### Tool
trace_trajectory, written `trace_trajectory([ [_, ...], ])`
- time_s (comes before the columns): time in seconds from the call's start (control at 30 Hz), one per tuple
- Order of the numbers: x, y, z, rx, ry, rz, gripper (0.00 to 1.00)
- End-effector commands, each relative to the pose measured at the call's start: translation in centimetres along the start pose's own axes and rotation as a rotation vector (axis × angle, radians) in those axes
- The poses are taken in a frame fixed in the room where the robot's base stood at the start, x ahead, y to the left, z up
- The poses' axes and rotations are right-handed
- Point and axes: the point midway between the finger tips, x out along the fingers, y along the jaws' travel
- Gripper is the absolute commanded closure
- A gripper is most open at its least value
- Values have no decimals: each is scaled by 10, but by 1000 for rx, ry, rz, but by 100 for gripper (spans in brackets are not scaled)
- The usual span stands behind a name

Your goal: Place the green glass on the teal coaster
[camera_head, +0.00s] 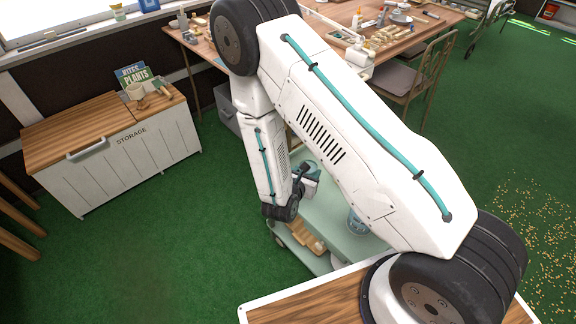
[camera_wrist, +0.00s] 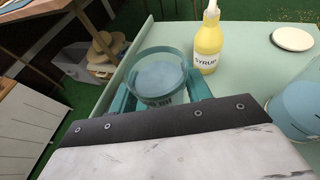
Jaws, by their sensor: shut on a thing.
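My gripper (camera_wrist: 160,88) has its teal fingers on both sides of a clear, green-tinted glass (camera_wrist: 161,58), closed on it. I look down into the glass and see a blue-grey round surface inside or beneath it; I cannot tell which. Dark lettering shows low on its near side. It is over the pale green cart top, and I cannot tell whether it touches. In the head view my gripper (camera_head: 308,176) is above the cart, partly hidden by my arm. I cannot make out a teal coaster for certain.
The pale green cart top (camera_wrist: 238,75) holds a yellow syrup bottle (camera_wrist: 208,42) close right of the glass, a white disc (camera_wrist: 292,38) and a blue container (camera_wrist: 300,105). The cart's edge is just left of the glass. A storage box (camera_head: 130,150) stands left; a cluttered table (camera_head: 400,45) is behind.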

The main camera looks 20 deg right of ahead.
Motion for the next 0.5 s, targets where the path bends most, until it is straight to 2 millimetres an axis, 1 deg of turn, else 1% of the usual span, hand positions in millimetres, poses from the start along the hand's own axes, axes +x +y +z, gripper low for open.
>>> trace_trajectory([
  [0.03,7,13,2,5,-2,1,82],
  [0.1,16,30,3,5,-2,1,82],
  [0.2,28,52,4,4,-1,0,82],
  [0.3,37,70,6,2,-1,0,82],
  [0.4,43,81,6,0,0,1,82],
  [0.5,45,86,7,0,0,0,82],
])
